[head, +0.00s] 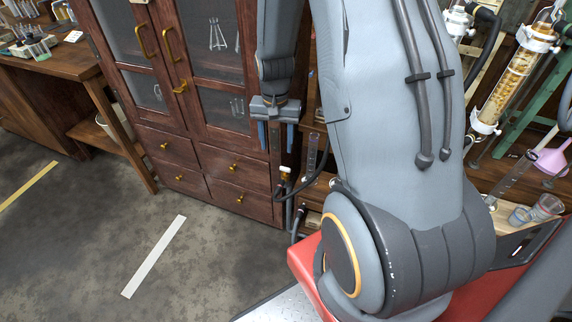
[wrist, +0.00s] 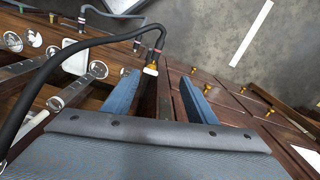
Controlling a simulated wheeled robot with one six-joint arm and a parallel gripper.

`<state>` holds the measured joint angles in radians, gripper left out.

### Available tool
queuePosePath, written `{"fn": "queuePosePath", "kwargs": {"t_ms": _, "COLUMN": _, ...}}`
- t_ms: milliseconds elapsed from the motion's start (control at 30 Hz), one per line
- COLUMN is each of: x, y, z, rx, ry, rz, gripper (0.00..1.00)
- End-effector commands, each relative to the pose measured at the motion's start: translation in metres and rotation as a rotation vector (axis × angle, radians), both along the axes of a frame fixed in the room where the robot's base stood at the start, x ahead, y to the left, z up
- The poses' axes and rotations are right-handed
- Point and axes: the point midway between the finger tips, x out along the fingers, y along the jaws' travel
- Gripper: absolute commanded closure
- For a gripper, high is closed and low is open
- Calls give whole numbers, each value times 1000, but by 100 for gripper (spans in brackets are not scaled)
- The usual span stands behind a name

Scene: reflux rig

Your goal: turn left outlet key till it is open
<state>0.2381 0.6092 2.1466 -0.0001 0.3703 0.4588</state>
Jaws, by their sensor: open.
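My gripper (head: 276,136) hangs in front of the cabinet's right edge in the head view, with its two blue fingers apart and nothing between them. The fingers also show spread in the wrist view (wrist: 160,85). A small fitting with a white and yellow top (wrist: 151,69) lies just beyond the gap between the fingertips in that view, apart from them. A similar pale fitting (head: 286,172) shows below the gripper in the head view. I cannot make out the left outlet key for certain in either view.
A dark wooden cabinet (head: 185,150) with brass handles stands left of the gripper. A black hose (wrist: 95,43) loops past the fitting. Glassware, including a filled column (head: 508,84) and a pink funnel (head: 551,160), stands at the right. Open floor (head: 95,225) lies at left.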

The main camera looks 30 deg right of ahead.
Motion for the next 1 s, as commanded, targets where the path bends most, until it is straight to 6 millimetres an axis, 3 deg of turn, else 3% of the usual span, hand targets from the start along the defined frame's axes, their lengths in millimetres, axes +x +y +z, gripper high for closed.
{"fn": "queuePosePath", "kwargs": {"t_ms": 100, "x": 10, "y": -22, "z": -34, "rx": 4, "ry": 12, "rz": -108, "gripper": 48}}
{"fn": "queuePosePath", "kwargs": {"t_ms": 300, "x": 18, "y": -39, "z": -59, "rx": 5, "ry": 14, "rz": -197, "gripper": 48}}
{"fn": "queuePosePath", "kwargs": {"t_ms": 1000, "x": 18, "y": -40, "z": -134, "rx": 6, "ry": 17, "rz": -205, "gripper": 48}}
